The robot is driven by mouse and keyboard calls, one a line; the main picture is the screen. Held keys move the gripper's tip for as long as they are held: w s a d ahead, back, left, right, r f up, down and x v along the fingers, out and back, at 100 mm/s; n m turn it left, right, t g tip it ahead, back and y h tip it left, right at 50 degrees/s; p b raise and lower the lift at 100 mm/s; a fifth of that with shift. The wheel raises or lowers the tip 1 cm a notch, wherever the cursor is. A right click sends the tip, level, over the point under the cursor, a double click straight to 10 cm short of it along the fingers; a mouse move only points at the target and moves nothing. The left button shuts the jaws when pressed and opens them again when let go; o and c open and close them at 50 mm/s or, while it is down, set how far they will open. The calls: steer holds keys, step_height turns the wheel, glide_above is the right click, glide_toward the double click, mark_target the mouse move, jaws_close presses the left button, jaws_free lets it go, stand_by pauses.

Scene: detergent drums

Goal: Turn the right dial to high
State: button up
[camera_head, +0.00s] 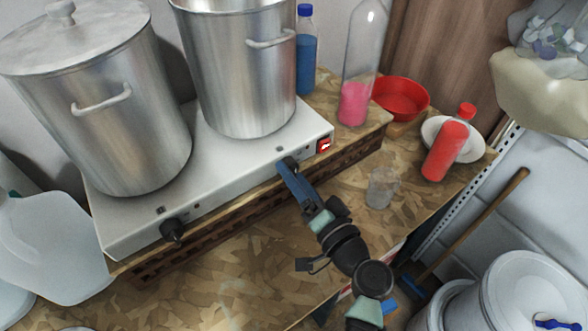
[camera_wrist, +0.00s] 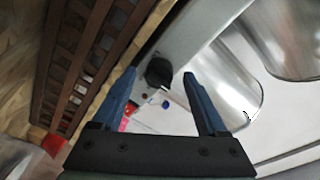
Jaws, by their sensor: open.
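The white two-burner stove (camera_head: 222,170) stands on a wooden board with two dials on its front face. The black right dial (camera_head: 291,161) is partly hidden by my gripper (camera_head: 284,168) in the head view. In the wrist view the right dial (camera_wrist: 159,72) sits between the blue fingertips of my gripper (camera_wrist: 158,75). The fingers are open, one on each side of it, with gaps showing; contact cannot be seen. The dial's setting is not readable. The black left dial (camera_head: 173,230) is clear of the gripper.
Two metal pots, one left (camera_head: 120,120) and one right (camera_head: 235,80), stand on the stove. A red switch (camera_head: 325,146) is right of the right dial. A clear glass (camera_head: 381,188) stands right of my arm. A red bottle (camera_head: 446,150) leans near a white plate (camera_head: 470,145).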

steer(key=shift+w+a, duration=0.2)
steer(key=shift+w, duration=0.2)
steer(key=shift+c, duration=0.3)
jaws_close()
steer(key=shift+m, duration=0.3)
steer(key=shift+d+r+m+g+p, duration=0.1)
steer(key=shift+m+g+p, duration=0.25)
steer(key=shift+m+p, duration=1.9)
steer(key=shift+r+m+g+p, duration=0.1)
steer(key=shift+m+g+p, duration=0.3)
steer(key=shift+m, duration=3.65)
